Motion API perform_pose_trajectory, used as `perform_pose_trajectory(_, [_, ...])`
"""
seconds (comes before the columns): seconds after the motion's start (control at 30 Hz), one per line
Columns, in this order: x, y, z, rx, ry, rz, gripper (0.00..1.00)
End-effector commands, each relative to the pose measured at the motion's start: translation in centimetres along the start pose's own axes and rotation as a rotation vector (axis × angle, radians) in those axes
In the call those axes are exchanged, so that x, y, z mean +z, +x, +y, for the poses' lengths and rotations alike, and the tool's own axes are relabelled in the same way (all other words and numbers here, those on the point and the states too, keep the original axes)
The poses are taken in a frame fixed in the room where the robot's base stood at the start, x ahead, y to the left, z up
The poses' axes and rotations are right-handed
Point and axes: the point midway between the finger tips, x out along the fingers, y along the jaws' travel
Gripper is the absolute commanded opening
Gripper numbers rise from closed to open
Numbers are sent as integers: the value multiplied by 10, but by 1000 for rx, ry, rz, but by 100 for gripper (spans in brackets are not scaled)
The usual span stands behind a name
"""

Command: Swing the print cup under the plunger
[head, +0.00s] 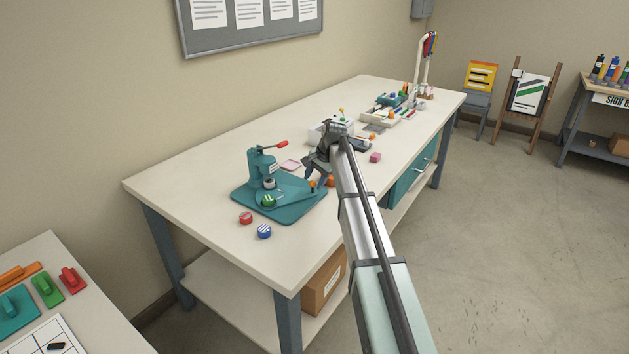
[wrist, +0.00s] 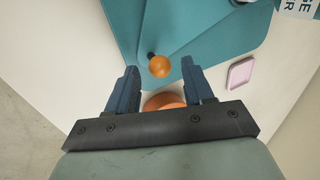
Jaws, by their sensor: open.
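The teal press (head: 262,172) stands on a teal base plate (head: 295,208), with a red-tipped lever at its top. Its grey plunger (head: 269,183) points down at the front. A green round piece, apparently the print cup (head: 267,201), sits low in front of the plunger, on a flat teal swing arm (head: 290,197). An orange ball knob (head: 312,184) is at the arm's right end. My gripper (head: 318,176) is open above that end. In the wrist view, the knob (wrist: 160,66) lies between the open fingertips (wrist: 160,68); I cannot tell whether they touch it.
A red round piece (head: 246,218) and a blue one (head: 264,231) lie by the plate's front edge. A pink pad (head: 290,165) lies behind it. An orange thing (wrist: 164,101) shows between my fingers, partly hidden. Trays (head: 380,116) stand farther right. The table's left end is clear.

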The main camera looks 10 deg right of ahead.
Motion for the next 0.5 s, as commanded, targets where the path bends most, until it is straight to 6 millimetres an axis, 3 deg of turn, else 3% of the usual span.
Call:
perform_pose_trajectory(0.43, [0,8,0,0,0,0,52])
perform_pose_trajectory(0.5, [0,8,0,0,0,0,46])
